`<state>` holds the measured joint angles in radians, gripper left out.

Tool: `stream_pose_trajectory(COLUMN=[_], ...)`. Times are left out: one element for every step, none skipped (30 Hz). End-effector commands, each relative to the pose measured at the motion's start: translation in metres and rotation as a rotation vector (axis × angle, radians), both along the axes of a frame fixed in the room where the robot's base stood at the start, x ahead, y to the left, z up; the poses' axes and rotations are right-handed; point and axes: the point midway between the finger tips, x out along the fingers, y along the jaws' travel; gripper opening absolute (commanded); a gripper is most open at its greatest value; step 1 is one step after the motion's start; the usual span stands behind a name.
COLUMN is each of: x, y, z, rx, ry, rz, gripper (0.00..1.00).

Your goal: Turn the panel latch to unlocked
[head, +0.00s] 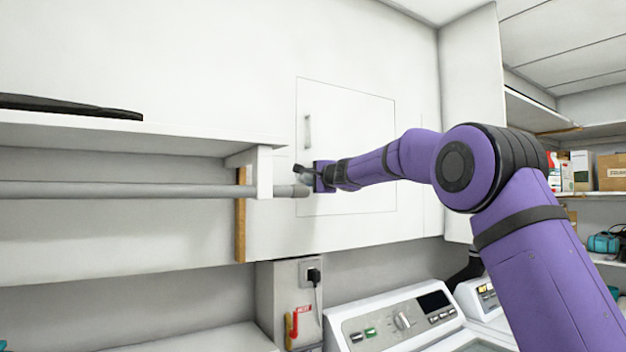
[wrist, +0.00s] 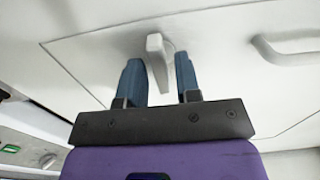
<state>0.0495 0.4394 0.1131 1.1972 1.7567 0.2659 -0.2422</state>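The panel latch (wrist: 155,44) is a small pale lever on the white panel (wrist: 100,62). In the wrist view it runs down the picture with a slight tilt, between the two blue fingers of my gripper (wrist: 158,62). The fingers are apart, one on each side, with narrow gaps to the lever; I cannot tell whether either touches it. In the head view my gripper (head: 304,174) is at the left part of the square panel (head: 355,115), and the latch cannot be made out clearly there.
A curved panel handle (wrist: 290,55) lies to the right in the wrist view, and above my gripper in the head view (head: 307,131). A shelf (head: 150,137) with a grey rail (head: 120,190) ends close left of my gripper. A washing machine (head: 390,318) stands below.

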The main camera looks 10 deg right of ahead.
Motion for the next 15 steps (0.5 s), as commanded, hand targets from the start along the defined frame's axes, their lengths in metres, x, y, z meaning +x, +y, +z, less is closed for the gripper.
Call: stream_pose_trajectory(x=[-0.0001,-0.0001,-0.0002,-0.0002,-0.0002,-0.0001,-0.0001,-0.0002,-0.0001,-0.0001,-0.0001,-0.0001,-0.0001,-0.0001,-0.0001], y=[-0.0001,-0.0001,-0.0002,-0.0002,-0.0002,-0.0003,-0.0003,-0.0002,-0.0003,-0.0003,-0.0003,-0.0003,-0.0003,-0.0003,-0.0003], z=[0.0000,0.0000,0.0000,0.0000,0.0000,0.0000,0.0000,-0.0001,-0.0001,-0.0001,-0.0001,-0.0001,-0.0002,-0.0002,-0.0002], rx=[0.000,0.000,0.000,0.000,0.000,0.000,0.000,-0.001,-0.002,-0.004,-0.007,-0.012,-0.019,-0.026,-0.037], ry=[0.000,0.000,0.000,0.000,0.000,0.000,0.000,0.000,-0.001,-0.001,-0.002,-0.004,-0.006,-0.008,-0.011], rz=[0.000,0.000,0.000,0.000,0.000,0.000,0.000,0.000,0.000,0.000,0.000,0.000,-0.001,-0.001,-0.001], gripper=[0.19,0.12,0.03,0.00,0.00,0.00,0.00,0.00,0.00,0.00,0.00,0.00,0.00,0.00,0.00])
